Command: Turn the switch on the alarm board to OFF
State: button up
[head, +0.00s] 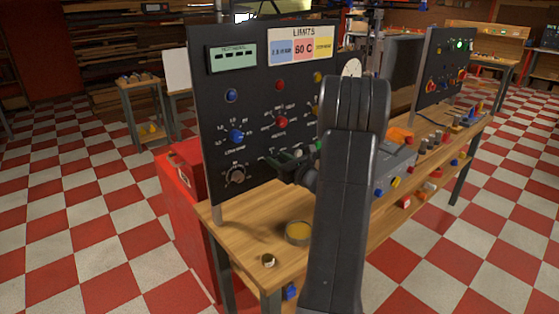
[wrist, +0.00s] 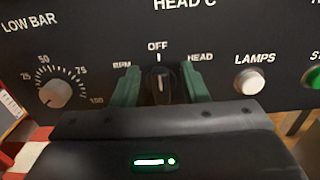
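The switch (wrist: 161,88) is a dark knob with a white line on the black alarm board (wrist: 235,45). Its line stands upright, toward the OFF label, with RPM to the left and HEAD to the right. My gripper (wrist: 162,80) has its green fingers on either side of the knob, with narrow gaps showing, so it looks open around it. In the head view my gripper (head: 298,157) is at the lower part of the large dark board (head: 215,120). My arm hides the board's right side, and the switch cannot be made out there.
Beside the switch are a grey LOW BAR knob (wrist: 56,93) to the left, and a white LAMPS button (wrist: 249,82) and a green button (wrist: 312,77) to the right.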

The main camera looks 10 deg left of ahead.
jog(key=b+v, duration=0.1)
jog(key=v, duration=1.3)
jog(key=shift+b, duration=0.4)
jog(key=shift+a, duration=0.2)
jog(key=p+x, duration=0.2)
jog(key=x, duration=1.1)
jog(key=shift+w+a, duration=0.2)
jog(key=shift+w+a+f, duration=0.1)
jog(key=shift+w, duration=0.05)
jog(key=shift+n+b, duration=0.3)
jog(key=shift+n, duration=0.1)
